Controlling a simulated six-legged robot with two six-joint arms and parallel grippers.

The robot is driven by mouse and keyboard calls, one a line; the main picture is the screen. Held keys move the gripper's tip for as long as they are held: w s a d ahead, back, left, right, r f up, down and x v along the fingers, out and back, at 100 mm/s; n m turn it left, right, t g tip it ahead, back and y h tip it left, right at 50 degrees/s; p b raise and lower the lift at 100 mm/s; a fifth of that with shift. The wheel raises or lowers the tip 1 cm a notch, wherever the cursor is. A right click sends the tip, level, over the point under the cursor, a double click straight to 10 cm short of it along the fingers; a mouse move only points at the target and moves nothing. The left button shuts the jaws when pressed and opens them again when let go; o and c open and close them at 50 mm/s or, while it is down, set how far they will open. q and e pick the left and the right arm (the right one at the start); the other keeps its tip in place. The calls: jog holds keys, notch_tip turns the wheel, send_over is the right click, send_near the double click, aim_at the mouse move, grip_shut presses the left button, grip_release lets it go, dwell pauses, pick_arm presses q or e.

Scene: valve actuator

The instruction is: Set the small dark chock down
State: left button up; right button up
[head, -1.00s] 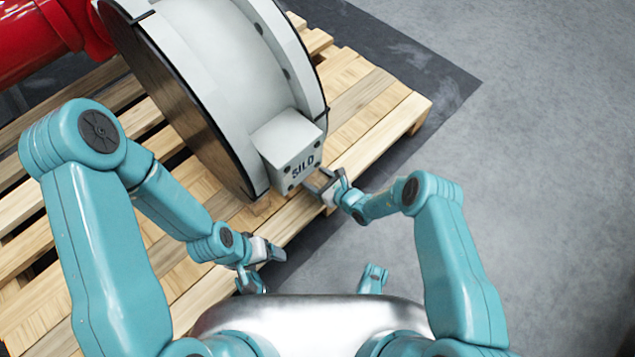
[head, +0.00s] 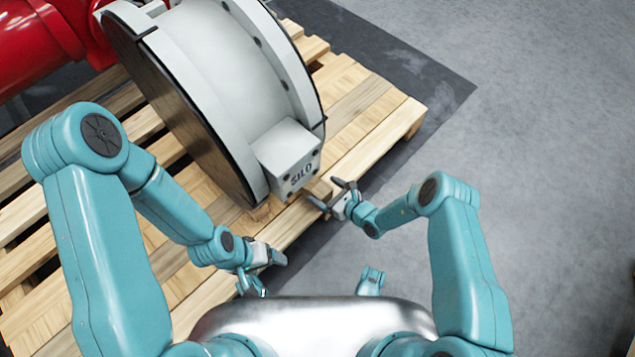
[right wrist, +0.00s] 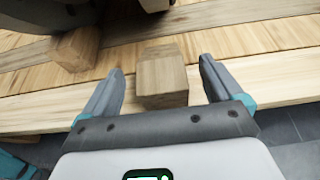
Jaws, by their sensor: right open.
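The small chock (right wrist: 162,82) is a brown wooden block, darker than the boards around it. In the right wrist view it rests on the pallet's front boards, between and just beyond my right gripper's fingertips (right wrist: 162,68). Gaps show on both sides of it. In the head view the chock (head: 318,188) is small, below the grey valve body's box. My right gripper (head: 326,194) is open there at the pallet's front edge. My left gripper (head: 276,257) hangs near the pallet's front edge, away from the chock; its finger gap is not clear.
The wooden pallet (head: 372,128) carries the large grey round valve body (head: 225,70) with a lettered box (head: 290,160). Another wooden block (right wrist: 78,48) sits left of the chock, against the valve. A red pipe (head: 40,45) is at upper left. Grey floor (head: 550,180) is clear at right.

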jog(key=p+v, duration=0.2)
jog(key=v, duration=0.5)
jog(key=s+a+r+n+g, duration=0.1)
jog(key=s+r+n+g, duration=0.1)
jog(key=s+n+g, duration=0.6)
jog(key=s+a+r+n+g, duration=0.1)
jog(key=s+r+n+g, duration=0.3)
jog(key=s, duration=0.7)
jog(key=s+d+r+n+t+h, duration=0.2)
jog(key=d+r+n+h, duration=0.3)
jog(key=n, duration=0.8)
jog(key=shift+d+r+t, duration=0.6)
jog(key=shift+r, duration=0.05)
jog(key=shift+s, duration=0.1)
